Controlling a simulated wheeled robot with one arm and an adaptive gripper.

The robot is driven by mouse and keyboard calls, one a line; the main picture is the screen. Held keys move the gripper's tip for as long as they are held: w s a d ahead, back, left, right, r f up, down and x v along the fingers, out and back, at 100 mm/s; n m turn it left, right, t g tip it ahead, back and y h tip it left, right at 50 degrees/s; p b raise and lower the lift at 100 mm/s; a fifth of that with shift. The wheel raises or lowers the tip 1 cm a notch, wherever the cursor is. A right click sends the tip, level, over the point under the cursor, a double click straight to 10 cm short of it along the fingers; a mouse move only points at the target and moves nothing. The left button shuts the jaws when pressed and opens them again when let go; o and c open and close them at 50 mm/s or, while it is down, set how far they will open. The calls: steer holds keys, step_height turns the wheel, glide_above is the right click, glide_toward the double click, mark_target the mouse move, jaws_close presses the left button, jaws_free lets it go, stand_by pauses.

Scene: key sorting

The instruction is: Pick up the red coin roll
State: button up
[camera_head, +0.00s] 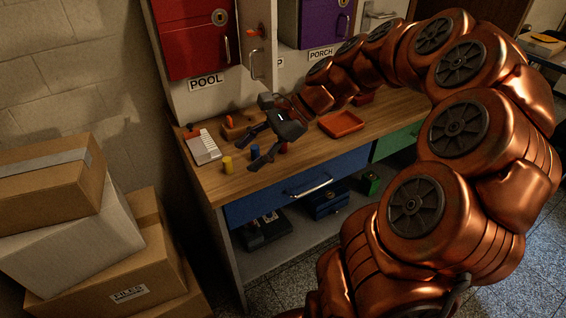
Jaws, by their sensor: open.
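A small red cylinder (284,149), which looks like the red coin roll, stands on the wooden counter (210,188). It is partly hidden by my gripper's body and near finger. My gripper (248,155) is open above the counter, its two dark fingers spread and pointing left. The red roll is close by the base of the near finger, not between the fingertips. A blue roll (255,151) shows near the fingertips; I cannot tell whether they touch it. A yellow roll (227,165) stands left of the fingertips.
A white-and-grey device (204,147) lies at the counter's left end. A wooden block with orange on it (238,131) is behind the gripper. An orange tray (341,123) lies to the right. Red (195,40) and purple (325,22) cabinets are above. Boxes (60,220) stand left.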

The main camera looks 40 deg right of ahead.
steer(key=d+f+m+t+b, duration=0.1)
steer(key=d, duration=0.2)
steer(key=w+d+f+m+t+b, duration=0.1)
steer(key=d+m, duration=0.1)
steer(key=d, duration=0.1)
steer(key=w+d+f+m+t+b, duration=0.1)
steer(key=d+f+m, duration=0.1)
steer(key=d, duration=0.1)
steer(key=shift+w+d+y, duration=0.1)
steer(key=shift+w+y, duration=0.1)
steer(key=shift+y, duration=0.1)
steer(key=d+m+t, duration=0.1)
steer(key=d, duration=0.2)
steer(key=d+f+m+t+b, duration=0.1)
steer(key=d+m, duration=0.1)
steer(key=d+f+m+t+b, duration=0.1)
steer(key=d, duration=0.2)
steer(key=shift+d+f, duration=0.1)
steer(key=shift+d, duration=0.25)
steer(key=shift+m, duration=0.3)
steer(key=shift+d+f+b+x, duration=0.15)
steer(key=shift+x, duration=1.75)
steer(key=shift+d+f+b+x, duration=0.1)
steer(key=shift+d+b+x, duration=0.05)
steer(key=shift+x, duration=1.7)
steer(key=shift+w, duration=0.15)
jaws_close()
